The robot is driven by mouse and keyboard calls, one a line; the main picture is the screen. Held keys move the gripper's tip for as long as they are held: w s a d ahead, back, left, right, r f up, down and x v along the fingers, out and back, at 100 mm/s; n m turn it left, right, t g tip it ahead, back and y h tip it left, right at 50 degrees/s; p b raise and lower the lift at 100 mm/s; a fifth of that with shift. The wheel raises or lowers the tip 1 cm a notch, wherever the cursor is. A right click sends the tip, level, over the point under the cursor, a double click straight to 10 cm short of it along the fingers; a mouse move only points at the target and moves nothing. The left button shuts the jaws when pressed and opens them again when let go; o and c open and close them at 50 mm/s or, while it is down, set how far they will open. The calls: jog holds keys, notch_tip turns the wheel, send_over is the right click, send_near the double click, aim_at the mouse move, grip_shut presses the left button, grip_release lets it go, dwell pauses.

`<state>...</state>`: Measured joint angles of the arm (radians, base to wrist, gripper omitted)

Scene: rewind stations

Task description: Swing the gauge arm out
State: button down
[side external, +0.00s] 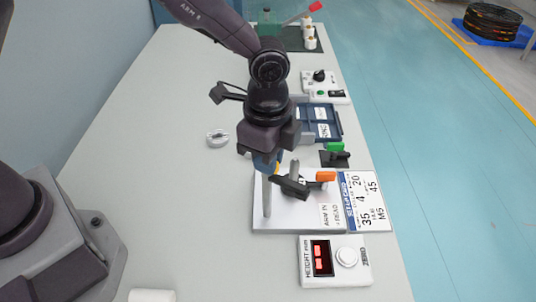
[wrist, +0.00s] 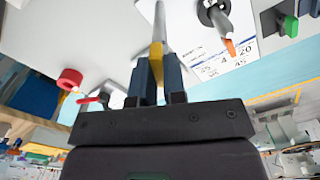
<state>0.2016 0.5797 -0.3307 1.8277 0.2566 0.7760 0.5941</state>
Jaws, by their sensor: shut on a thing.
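The gauge station has a white base plate (side external: 290,222) with a label reading "ARM IN = READ". A grey rod (side external: 267,197) rises from its left part; it also shows in the wrist view (wrist: 159,24). My gripper (side external: 268,165) is above the plate, pointing down. In the wrist view its blue fingers are shut on a yellow piece (wrist: 156,58) at the rod's near end. Right of the rod is a dark lever piece (side external: 290,187) with a grey post and an orange tip (side external: 325,176). I cannot tell which part is the gauge arm.
A height readout box (side external: 335,262) with red digits and a "ZERO" knob stands in front. A setup card (side external: 367,203) lies right of the plate. A green-handled lever (side external: 335,150) and a blue tray (side external: 320,122) are behind. The table's left side is mostly clear.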

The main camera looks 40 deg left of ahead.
jog(key=shift+r+m, duration=0.1)
jog(key=shift+m, duration=1)
jog(key=c, duration=1.2)
grip_release()
notch_tip(320, 180, up, 13)
jog(key=shift+f, duration=0.1)
